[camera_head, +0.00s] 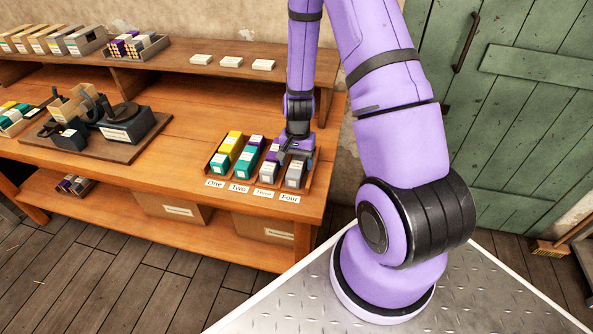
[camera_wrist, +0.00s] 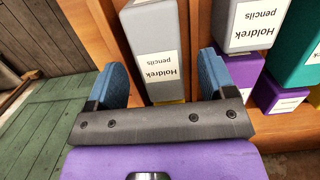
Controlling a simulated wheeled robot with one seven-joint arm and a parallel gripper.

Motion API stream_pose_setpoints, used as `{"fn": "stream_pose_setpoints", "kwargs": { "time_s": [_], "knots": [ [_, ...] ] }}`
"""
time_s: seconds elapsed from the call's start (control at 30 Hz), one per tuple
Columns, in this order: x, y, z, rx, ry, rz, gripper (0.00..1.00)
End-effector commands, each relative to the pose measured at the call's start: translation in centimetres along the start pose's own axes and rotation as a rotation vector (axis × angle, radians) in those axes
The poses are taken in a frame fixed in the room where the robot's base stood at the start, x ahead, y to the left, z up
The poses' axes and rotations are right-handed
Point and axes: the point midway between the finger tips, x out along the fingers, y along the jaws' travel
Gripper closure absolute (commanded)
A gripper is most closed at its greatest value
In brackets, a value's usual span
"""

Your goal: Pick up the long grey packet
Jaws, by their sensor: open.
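A grey packet (camera_head: 296,174) stands in the slot marked Four of the sorting rack on the bench. In the wrist view this grey packet (camera_wrist: 150,35) has a white label reading "Holdrek pencils", upside down. My gripper (camera_head: 296,155) is low over that slot. In the wrist view its two blue fingers (camera_wrist: 160,78) are apart, one on each side of the packet's near end; I cannot tell whether they touch it. A second grey "Holdrek pencils" packet (camera_wrist: 250,22) is to the right, in slot Three with a purple packet (camera_wrist: 240,72).
A dark handwheel press (camera_head: 118,122) stands on the bench to the left. A shelf (camera_head: 185,62) with boxes and white cards runs behind. A green door (camera_head: 510,110) is at the right.

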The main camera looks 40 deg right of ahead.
Motion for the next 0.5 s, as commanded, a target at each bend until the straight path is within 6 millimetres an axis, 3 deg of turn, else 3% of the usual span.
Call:
{"fn": "stream_pose_setpoints", "kwargs": {
  "time_s": [0.23, 0.4, 0.5],
  "knots": [
    [0.12, -0.01, 0.00, 0.000, 0.000, 0.000, 0.23],
    [0.11, -0.01, 0.00, 0.000, 0.000, 0.000, 0.62],
    [0.11, -0.01, 0.00, 0.000, 0.000, 0.000, 0.81]
  ]
}}
